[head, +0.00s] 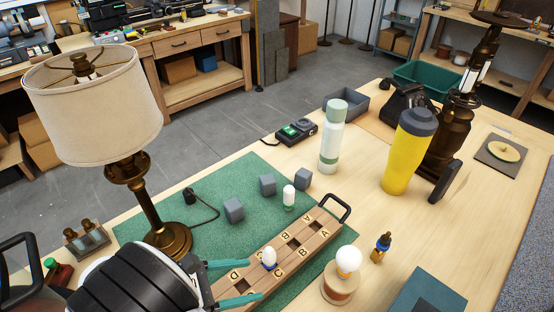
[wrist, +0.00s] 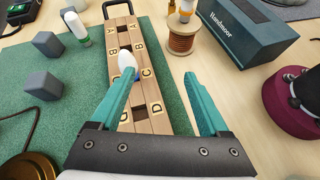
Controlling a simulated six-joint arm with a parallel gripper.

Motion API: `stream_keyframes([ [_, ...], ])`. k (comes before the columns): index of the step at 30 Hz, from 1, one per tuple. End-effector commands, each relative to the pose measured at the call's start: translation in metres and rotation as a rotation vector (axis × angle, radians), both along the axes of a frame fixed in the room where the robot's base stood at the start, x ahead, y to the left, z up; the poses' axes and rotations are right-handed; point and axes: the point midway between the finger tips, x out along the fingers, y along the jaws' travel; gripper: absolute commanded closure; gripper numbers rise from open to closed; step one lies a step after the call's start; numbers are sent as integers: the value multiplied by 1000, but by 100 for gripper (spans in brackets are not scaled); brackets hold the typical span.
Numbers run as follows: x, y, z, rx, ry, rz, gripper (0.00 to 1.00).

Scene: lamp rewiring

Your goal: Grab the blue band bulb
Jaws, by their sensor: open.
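The blue band bulb (head: 269,258) has a white egg-shaped glass and a blue band at its base. It stands upright in a slot of the wooden lettered rack (head: 318,232), near the letter C. In the wrist view the bulb (wrist: 126,60) shows just beyond my left finger's tip, whose finger partly covers its lower part. My gripper (head: 259,281) has two teal fingers spread apart with nothing between them. In the wrist view my gripper (wrist: 162,75) spans the rack's right edge, so the bulb lies left of its middle. I cannot tell whether the left finger touches the bulb.
A round bulb (head: 349,260) sits on a copper spool (wrist: 181,38) right of the rack. A green-banded bulb (head: 289,195) and grey cubes (head: 233,209) stand on the green mat (head: 150,222). A brass lamp (head: 160,235) rises at left. A dark box (wrist: 240,35) stands right.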

Motion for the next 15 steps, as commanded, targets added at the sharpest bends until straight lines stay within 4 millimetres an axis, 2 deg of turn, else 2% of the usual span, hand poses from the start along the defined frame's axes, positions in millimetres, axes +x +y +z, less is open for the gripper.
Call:
stream_keyframes([
  [1, -3, 22, -16, -76, 19, 130, 21],
  [3, -5, 43, -29, -150, 33, 255, 21],
  [5, -5, 51, -35, -184, 39, 309, 21],
  [15, 36, 10, -60, -194, 41, 324, 21],
])
